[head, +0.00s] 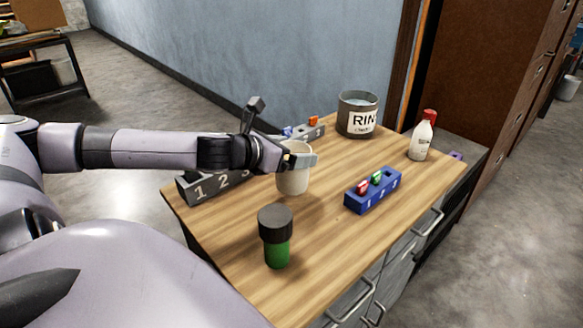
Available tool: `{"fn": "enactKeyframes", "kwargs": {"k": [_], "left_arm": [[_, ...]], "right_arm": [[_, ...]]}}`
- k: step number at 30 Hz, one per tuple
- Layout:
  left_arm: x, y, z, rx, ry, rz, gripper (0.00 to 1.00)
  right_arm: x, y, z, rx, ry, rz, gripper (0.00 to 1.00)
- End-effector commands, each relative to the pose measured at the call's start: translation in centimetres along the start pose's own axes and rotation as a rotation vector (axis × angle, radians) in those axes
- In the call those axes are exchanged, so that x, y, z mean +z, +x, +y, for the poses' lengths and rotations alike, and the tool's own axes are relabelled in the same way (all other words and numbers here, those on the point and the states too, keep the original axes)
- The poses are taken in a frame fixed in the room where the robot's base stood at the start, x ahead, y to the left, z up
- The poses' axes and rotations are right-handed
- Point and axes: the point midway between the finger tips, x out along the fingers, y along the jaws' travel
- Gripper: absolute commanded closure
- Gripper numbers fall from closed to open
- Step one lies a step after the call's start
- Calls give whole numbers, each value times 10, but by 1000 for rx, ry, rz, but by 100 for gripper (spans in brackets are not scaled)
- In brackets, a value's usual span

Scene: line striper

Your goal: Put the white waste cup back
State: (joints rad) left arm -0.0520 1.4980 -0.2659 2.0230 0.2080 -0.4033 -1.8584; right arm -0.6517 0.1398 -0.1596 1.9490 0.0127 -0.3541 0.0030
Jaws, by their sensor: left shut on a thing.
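The white waste cup (292,181) is upright over the middle left of the wooden tabletop. My left gripper (299,158) is shut on the cup near its rim, with a finger showing across its upper right side. I cannot tell whether the cup's base touches the wood. My right gripper is not in view.
A grey numbered rack (213,186) is left of the cup. A green jar with a black lid (277,240) stands in front. A blue numbered block (373,192), a RIN-labelled pot (357,115) and a red-capped white bottle (422,137) are to the right. Bare wood lies between.

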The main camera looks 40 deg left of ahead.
Motion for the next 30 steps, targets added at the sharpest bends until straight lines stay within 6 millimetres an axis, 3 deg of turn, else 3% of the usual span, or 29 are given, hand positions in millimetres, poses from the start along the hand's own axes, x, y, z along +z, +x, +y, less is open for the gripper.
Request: {"fn": "enactKeyframes", "kwargs": {"k": [12, 24, 25, 26, 30], "left_arm": [[-34, 15, 0, -2, -1, -4, 94], [-38, 17, 0, -1, 1, -4, 94], [-40, 16, 0, 0, 0, 0, 4], [-40, 16, 0, 0, 0, 0, 0], [-40, 16, 0, 0, 0, 0, 0]], "right_arm": [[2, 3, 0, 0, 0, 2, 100], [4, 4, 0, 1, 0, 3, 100], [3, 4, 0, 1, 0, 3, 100], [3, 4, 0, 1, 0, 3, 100], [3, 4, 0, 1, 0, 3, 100]]}}
